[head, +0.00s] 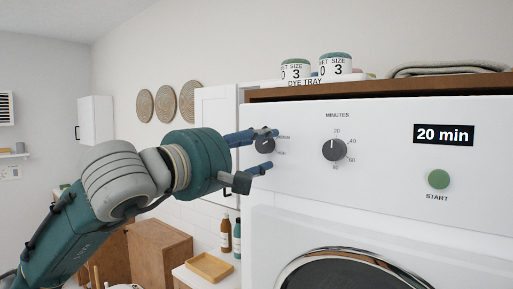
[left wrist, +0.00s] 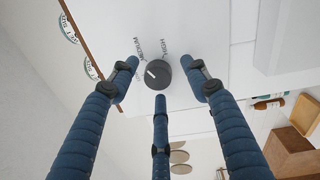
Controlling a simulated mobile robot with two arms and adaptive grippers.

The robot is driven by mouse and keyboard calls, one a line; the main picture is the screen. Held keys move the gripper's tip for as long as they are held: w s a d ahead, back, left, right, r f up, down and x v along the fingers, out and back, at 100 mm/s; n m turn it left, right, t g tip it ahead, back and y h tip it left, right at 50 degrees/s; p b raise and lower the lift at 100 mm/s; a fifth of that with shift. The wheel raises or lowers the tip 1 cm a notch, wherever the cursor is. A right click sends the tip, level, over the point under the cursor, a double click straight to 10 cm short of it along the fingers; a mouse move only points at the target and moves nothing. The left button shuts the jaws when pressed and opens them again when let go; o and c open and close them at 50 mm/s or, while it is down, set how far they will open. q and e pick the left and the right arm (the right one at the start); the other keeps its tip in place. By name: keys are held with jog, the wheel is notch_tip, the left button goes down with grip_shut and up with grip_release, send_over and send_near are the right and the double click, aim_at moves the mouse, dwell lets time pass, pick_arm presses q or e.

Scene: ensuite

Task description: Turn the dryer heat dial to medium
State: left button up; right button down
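The heat dial (head: 265,146) is a dark round knob at the left end of the white dryer panel (head: 390,180), partly hidden by my left gripper's fingers in the head view. My left gripper (head: 269,150) is open at the panel, its blue fingers around the dial. In the left wrist view the dial (left wrist: 158,75) sits between the three spread fingertips. Its pale pointer slants to the upper left; MEDIUM and HIGH labels show above it. I cannot tell exactly which label the pointer meets, or whether the fingers touch the knob. My right gripper is not in view.
Right of the heat dial are a minutes dial (head: 334,149), a green START button (head: 438,179) and a display (head: 444,134) reading 20 min. Jars (head: 336,67) and a folded cloth (head: 447,70) rest above. Bottles (head: 226,235) and a wooden tray (head: 210,267) stand below left.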

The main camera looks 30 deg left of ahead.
pick_arm(q)
jog(key=shift+s+r, duration=0.1)
jog(key=s, duration=1.2)
jog(key=shift+a+f, duration=0.3)
jog(key=shift+w, duration=0.1)
